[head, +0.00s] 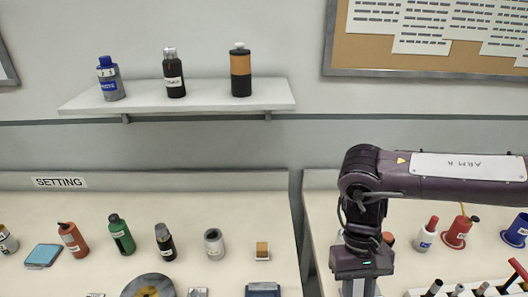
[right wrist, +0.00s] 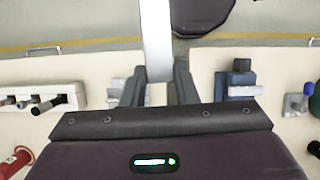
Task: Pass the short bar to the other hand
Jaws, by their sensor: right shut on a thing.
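My right gripper shows in the right wrist view (right wrist: 159,78), with its two fingers shut on a pale, flat bar (right wrist: 156,40). The bar runs from between the fingers to the top edge of that view, where its end is cut off. In the head view, my right gripper (head: 359,286) hangs down at the bottom edge, near the gap between the two benches; its fingertips and the bar are out of frame there. My left gripper is in neither view.
The right bench (head: 400,258) has red and blue items and a rack of handles (head: 470,290). A wall shelf (head: 180,100) holds 3 bottles.

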